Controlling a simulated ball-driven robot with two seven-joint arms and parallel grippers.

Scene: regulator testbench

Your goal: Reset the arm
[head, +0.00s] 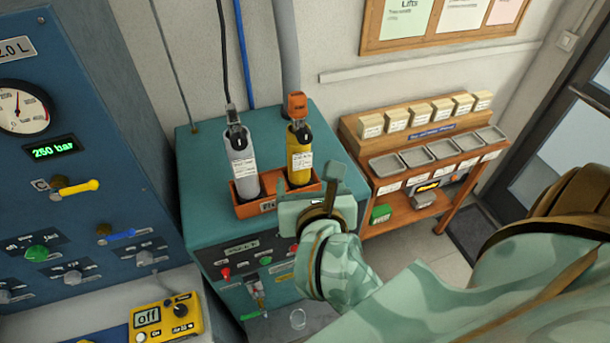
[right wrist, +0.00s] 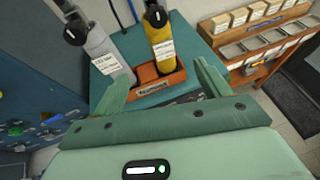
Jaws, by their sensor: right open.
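My right arm (head: 345,265), pale green with camouflage patches, reaches in from the right in the head view. Its gripper (head: 308,187) is over the front right of the teal cabinet (head: 195,165), beside the orange holder (head: 247,209). In the right wrist view the two green fingers of this gripper (right wrist: 165,90) stand wide apart with nothing between them. The holder shows ahead of the fingers. It holds a grey cylinder (head: 242,165) and a yellow cylinder (head: 299,165), both upright. My left gripper does not show.
A blue panel (head: 95,125) with a gauge, a 250 bar display and levers stands at the left. A yellow meter (head: 165,318) reading off lies below it. A wooden rack (head: 400,135) with boxes and grey trays (head: 417,156) is at the right. A door (head: 570,140) is at the far right.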

